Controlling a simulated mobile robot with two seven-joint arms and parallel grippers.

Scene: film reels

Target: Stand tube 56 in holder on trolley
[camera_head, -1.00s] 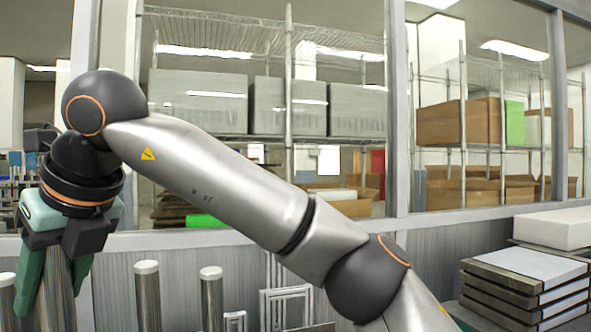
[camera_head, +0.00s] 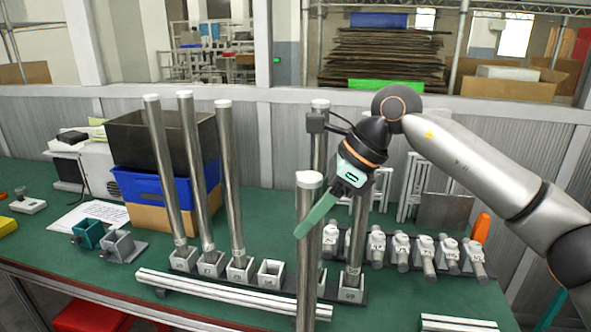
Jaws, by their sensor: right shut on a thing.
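My right gripper (camera_head: 318,212) comes in from the right, with its green fingers slanting down to the left. It is shut on the nearest steel tube (camera_head: 308,270), which is upright, white-capped and runs down out of the picture. I cannot read a number on it. Behind, on the green-topped surface (camera_head: 390,310), a row of white square holders has several tubes standing in it, such as the left tube (camera_head: 165,165). One holder (camera_head: 270,272) in the middle of the row is empty. I cannot tell which surface is the trolley. My left gripper is not in view.
Long white rails (camera_head: 215,287) lie in front of the holders. Several clamp-like fittings (camera_head: 400,247) stand in a row at the right, near an orange-handled thing (camera_head: 480,228). A blue crate (camera_head: 150,188) stands behind the left tubes. Two small holders (camera_head: 118,246) sit at the left.

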